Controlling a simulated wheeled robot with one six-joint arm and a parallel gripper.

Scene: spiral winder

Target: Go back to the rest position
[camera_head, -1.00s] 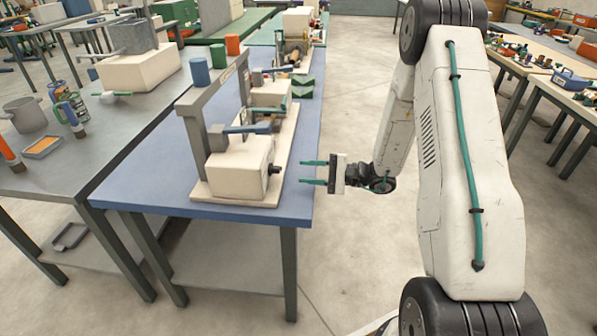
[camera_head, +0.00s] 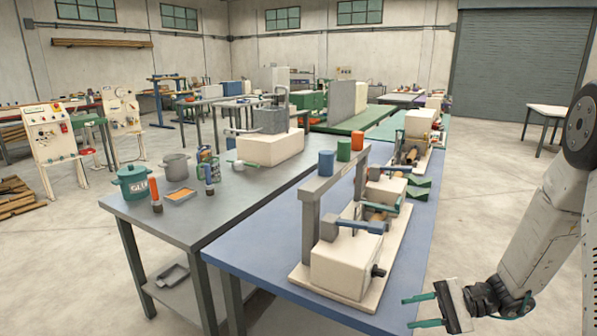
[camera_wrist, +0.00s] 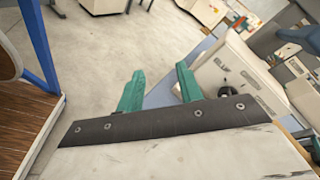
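My gripper (camera_head: 424,311) is at the lower right of the head view, beside the right edge of the blue table. Its two green fingers are apart with nothing between them; they also show in the wrist view (camera_wrist: 157,88). The spiral winder (camera_head: 346,270) stands on a pale base board on the blue table (camera_head: 265,268), to the left of my gripper. It has a cream box, a grey post frame and a blue-grey lever. The wrist view shows a cream box with a dark knob (camera_wrist: 228,91) to the right of the fingers, apart from them.
The grey table (camera_head: 170,222) at left holds a glue pot (camera_head: 138,188), a grey pot (camera_head: 176,167) and an orange tray (camera_head: 181,196). Open concrete floor (camera_head: 490,215) lies to the right of the blue table.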

